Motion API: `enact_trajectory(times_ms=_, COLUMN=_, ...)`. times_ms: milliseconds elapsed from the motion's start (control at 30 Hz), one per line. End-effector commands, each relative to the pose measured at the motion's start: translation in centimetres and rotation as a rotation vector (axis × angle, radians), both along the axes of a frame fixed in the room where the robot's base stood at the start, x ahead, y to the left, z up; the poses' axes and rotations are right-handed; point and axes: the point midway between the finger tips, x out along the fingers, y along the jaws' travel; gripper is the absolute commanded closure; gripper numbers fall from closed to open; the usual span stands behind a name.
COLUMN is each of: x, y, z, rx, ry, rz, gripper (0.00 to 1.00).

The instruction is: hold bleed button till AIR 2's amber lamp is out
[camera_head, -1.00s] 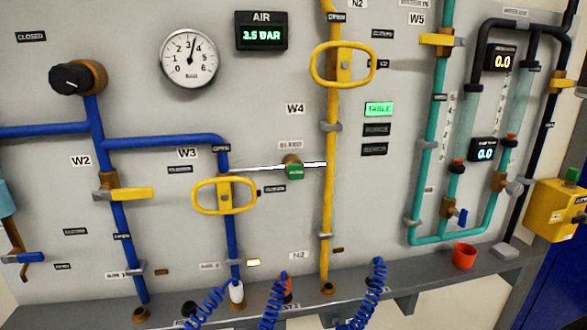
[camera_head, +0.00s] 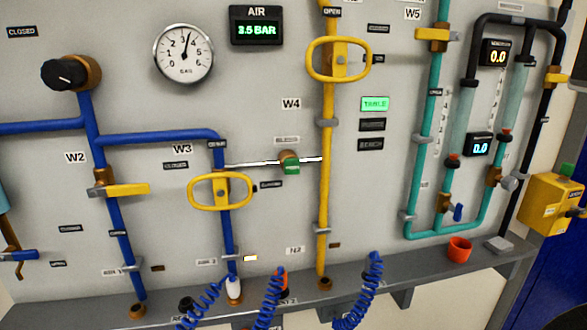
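The green bleed button (camera_head: 291,168) sits on a brass fitting on a thin bright pipe, between the blue pipe and the yellow pipe. A small label above it is too blurred to read surely. A small lamp (camera_head: 250,258) beside the lower end of the blue pipe glows pale yellow; the label to its left looks like AIR 2. The similar lamp by AIR 1 (camera_head: 157,268) is dark amber. My gripper is not in view, and nothing covers the button.
Yellow valve handles (camera_head: 221,191) and (camera_head: 339,60) stand out from the panel near the button. Coiled blue hoses (camera_head: 269,300) hang at the grey ledge (camera_head: 400,272), with a red cup (camera_head: 459,250) on it.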

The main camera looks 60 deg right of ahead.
Motion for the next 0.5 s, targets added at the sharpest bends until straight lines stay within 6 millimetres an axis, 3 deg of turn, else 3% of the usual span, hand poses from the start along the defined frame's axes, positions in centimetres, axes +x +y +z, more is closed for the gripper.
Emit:
enact_trajectory(times_ms=333, x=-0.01, y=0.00, z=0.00, rx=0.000, ry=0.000, rz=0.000, gripper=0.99)
enact_trajectory(times_ms=500, x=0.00, y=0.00, z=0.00, rx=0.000, ry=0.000, rz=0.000, gripper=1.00)
